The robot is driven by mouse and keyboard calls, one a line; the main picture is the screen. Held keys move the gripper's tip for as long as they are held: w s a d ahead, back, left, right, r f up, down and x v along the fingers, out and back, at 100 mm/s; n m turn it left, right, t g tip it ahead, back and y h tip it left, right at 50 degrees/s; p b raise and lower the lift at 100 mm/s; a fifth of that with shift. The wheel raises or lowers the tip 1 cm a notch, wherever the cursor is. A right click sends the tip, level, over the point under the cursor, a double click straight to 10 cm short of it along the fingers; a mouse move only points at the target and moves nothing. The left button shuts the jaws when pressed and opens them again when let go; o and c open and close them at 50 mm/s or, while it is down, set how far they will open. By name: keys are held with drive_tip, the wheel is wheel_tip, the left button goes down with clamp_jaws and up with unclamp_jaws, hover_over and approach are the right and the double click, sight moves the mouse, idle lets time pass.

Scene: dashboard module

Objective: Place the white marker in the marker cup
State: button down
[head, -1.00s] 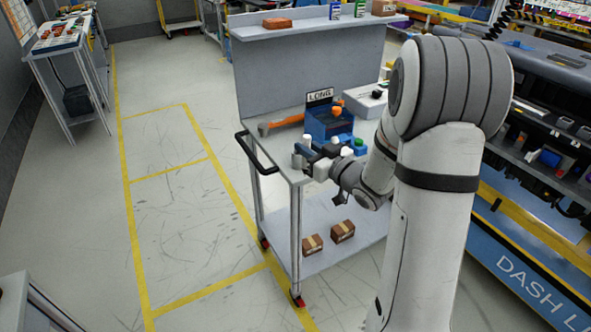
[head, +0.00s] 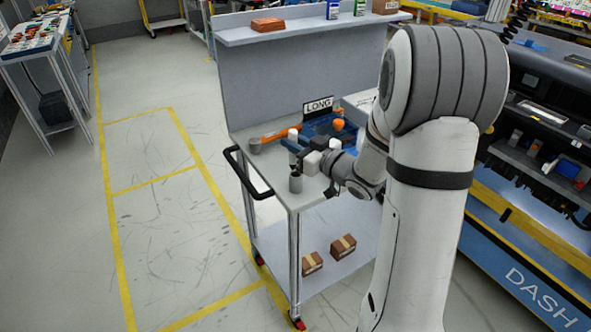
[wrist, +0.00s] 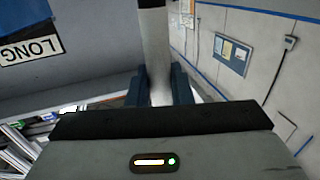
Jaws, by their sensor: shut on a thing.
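My gripper (head: 296,148) is shut on the white marker (head: 293,134), which stands about upright between the fingers. In the wrist view the marker (wrist: 155,45) is a pale shaft with a dark band, between my two dark blue fingers (wrist: 157,88). A small grey cup (head: 295,184) stands near the cart's front left corner, directly below the gripper in the head view. I cannot tell whether the marker's lower end is inside the cup or above it.
The grey cart top (head: 262,166) also bears an orange-handled tool (head: 280,133) and a blue bin (head: 322,124), partly hidden by my arm, by a LONG sign (head: 318,107). A black push handle (head: 247,178) juts out at the left. Boxes (head: 343,247) lie on the lower shelf.

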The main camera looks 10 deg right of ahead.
drive_tip(key=shift+w+d+f, duration=0.1)
drive_tip(key=shift+d+f, duration=0.1)
drive_tip(key=shift+f, duration=0.95)
drive_tip(key=shift+d+f, duration=0.1)
drive_tip(key=shift+f, duration=2)
drive_tip(key=shift+f+b, duration=0.2)
drive_tip(key=shift+b, duration=0.1)
drive_tip(key=c, duration=1.3)
unclamp_jaws()
drive_tip(key=shift+r, duration=0.1)
